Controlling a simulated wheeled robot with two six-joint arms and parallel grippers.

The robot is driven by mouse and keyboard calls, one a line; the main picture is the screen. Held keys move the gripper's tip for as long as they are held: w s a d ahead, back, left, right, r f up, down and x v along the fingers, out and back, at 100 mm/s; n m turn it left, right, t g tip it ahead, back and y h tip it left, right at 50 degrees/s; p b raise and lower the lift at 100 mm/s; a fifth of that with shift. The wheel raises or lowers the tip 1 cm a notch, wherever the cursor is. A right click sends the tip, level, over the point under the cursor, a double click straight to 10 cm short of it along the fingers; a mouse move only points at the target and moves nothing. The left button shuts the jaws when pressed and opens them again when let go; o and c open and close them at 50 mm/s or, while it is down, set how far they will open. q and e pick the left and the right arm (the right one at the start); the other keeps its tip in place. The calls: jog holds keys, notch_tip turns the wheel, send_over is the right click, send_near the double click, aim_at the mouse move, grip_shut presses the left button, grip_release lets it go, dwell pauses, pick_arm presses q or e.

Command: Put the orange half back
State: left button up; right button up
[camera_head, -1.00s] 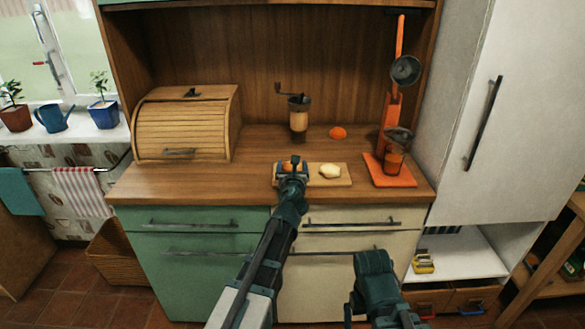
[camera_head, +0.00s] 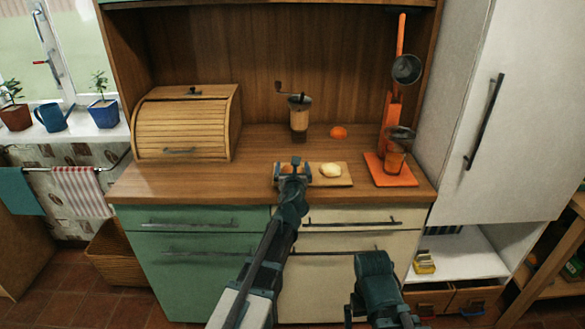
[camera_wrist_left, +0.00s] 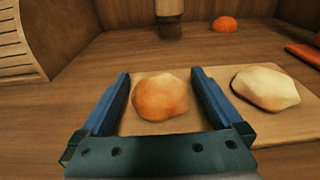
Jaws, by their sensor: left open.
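An orange, rounded piece (camera_head: 338,132), which looks like the orange half, lies on the counter behind the cutting board. It also shows at the top of the left wrist view (camera_wrist_left: 224,24). My left gripper (camera_head: 292,170) is over the left part of the board. In the left wrist view its open jaws (camera_wrist_left: 160,90) stand on either side of a tan-orange, roll-like piece (camera_wrist_left: 161,96), with no clear contact. A pale, lumpy piece (camera_wrist_left: 265,87) lies to its right on the board. My right arm (camera_head: 375,285) is low in front of the cabinet; its fingertips are not clear.
The cutting board (camera_head: 346,181) lies near the counter's front edge. An orange juicer stand (camera_head: 390,177) is at the right, a coffee grinder (camera_head: 299,118) behind, and a roll-top bread box (camera_head: 180,129) at the left. Counter between bread box and board is clear.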

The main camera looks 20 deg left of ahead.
pick_arm(q)
jog(key=shift+r+p, duration=0.3)
jog(key=shift+r, duration=0.2)
jog(key=p+v, duration=0.1)
jog(key=v, duration=1.1)
jog(key=shift+p, duration=0.3)
jog(key=shift+w, duration=0.15)
jog(key=x, duration=0.4)
jog(key=b+x, duration=0.1)
jog(key=x, duration=0.3)
jog(key=b+x, duration=0.1)
jog(key=x, duration=0.3)
jog(key=shift+f, duration=0.3)
jog(key=shift+f+b, duration=0.45)
jog(key=shift+b, duration=0.1)
jog(key=shift+r, duration=0.1)
